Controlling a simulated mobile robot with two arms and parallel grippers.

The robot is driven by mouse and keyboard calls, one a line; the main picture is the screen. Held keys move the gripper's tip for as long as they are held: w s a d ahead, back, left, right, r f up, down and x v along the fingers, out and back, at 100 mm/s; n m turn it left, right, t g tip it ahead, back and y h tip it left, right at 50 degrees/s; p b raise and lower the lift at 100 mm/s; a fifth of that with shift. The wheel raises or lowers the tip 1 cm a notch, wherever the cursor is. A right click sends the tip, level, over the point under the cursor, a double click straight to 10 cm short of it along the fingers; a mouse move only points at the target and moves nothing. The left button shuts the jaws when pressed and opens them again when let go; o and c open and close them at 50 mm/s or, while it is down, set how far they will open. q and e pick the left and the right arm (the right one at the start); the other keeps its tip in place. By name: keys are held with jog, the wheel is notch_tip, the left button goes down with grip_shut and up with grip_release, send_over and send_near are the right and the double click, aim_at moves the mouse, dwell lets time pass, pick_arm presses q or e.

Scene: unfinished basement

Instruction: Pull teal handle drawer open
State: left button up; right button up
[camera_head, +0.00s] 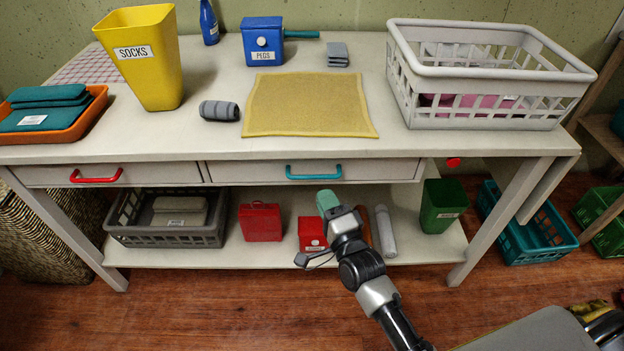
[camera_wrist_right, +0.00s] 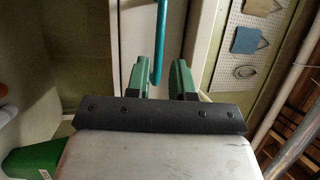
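The drawer (camera_head: 250,172) with the teal handle (camera_head: 314,173) is the right one under the worktop. Its front looks about flush with the table; I cannot tell if a small gap shows. My right gripper (camera_head: 327,201) is just below the handle in the head view, its green fingers pointing up at it. In the right wrist view, the gripper (camera_wrist_right: 160,75) is open, and the teal handle (camera_wrist_right: 164,35) runs down between the two green fingers. Whether either finger touches it is unclear. My left gripper is not in view.
A red-handled drawer (camera_head: 97,176) is to the left. The lower shelf holds a grey crate (camera_head: 165,236), red boxes (camera_head: 261,222), a grey bottle (camera_head: 385,232) and a green bin (camera_head: 443,206). A white basket (camera_head: 490,70) and yellow cloth (camera_head: 306,103) are on the worktop. Floor in front is clear.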

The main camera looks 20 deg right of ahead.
aim_at(312, 176)
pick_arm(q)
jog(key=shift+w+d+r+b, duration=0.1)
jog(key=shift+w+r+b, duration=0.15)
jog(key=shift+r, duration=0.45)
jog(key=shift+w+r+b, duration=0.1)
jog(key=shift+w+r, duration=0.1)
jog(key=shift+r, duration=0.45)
pick_arm(e)
jog(key=shift+x, duration=3.8)
jog(key=shift+c, duration=0.5)
grip_shut()
